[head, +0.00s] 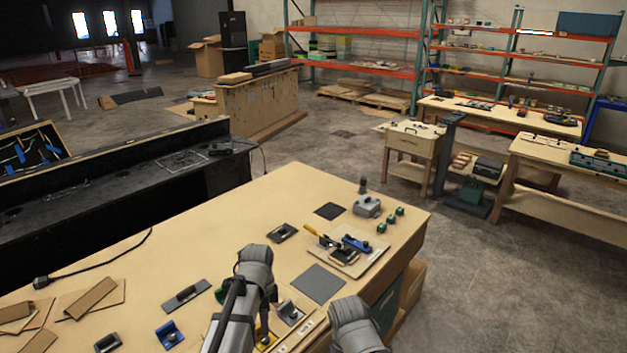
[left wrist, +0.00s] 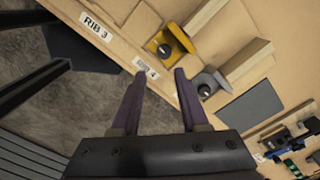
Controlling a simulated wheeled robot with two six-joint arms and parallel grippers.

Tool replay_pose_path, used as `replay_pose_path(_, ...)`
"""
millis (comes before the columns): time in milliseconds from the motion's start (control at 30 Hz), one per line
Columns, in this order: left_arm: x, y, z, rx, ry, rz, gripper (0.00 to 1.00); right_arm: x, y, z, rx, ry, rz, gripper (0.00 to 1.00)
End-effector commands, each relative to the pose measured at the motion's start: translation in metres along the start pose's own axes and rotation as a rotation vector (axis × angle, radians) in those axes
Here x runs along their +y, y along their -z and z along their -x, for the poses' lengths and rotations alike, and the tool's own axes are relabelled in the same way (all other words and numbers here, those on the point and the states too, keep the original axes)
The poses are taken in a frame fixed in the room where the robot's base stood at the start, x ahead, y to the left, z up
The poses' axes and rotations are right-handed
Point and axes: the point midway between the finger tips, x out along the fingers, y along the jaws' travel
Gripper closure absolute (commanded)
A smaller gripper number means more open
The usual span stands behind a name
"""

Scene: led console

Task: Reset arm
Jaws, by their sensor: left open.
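My left gripper (left wrist: 160,75) is open and empty in the left wrist view, its two purple fingers apart over the edge of the wooden table (left wrist: 115,60). Its fingertips point toward a yellow bracket (left wrist: 165,42) and a grey bracket (left wrist: 207,82), and I see nothing between them. In the head view, my left arm reaches over the front of the table (head: 200,250), and I cannot make out its fingers there. Another grey arm link of mine shows at the bottom centre. My right gripper is not in view.
A dark grey pad (head: 318,283) lies right of my left arm. Beyond it are a board with a blue tool (head: 356,243), a grey block (head: 367,206) and small green blocks (head: 388,220). A blue bracket (head: 169,334) and cardboard pieces (head: 90,298) lie left.

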Motion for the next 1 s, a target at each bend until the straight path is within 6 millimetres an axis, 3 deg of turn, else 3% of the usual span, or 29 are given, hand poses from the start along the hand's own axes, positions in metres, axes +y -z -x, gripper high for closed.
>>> replay_pose_path(300, 0.096, 0.054, -0.050, -0.057, 0.005, 0.547, 0.56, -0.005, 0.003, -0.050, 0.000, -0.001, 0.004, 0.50)
replay_pose_path(500, 0.141, 0.071, -0.069, -0.084, 0.031, 0.866, 0.56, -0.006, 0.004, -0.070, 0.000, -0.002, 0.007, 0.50)
replay_pose_path(700, 0.162, 0.078, -0.076, -0.096, 0.049, 1.030, 0.56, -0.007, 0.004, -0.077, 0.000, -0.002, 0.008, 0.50)
replay_pose_path(1000, 0.164, 0.079, -0.075, -0.097, 0.052, 1.061, 0.56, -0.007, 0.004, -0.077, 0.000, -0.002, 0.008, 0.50)
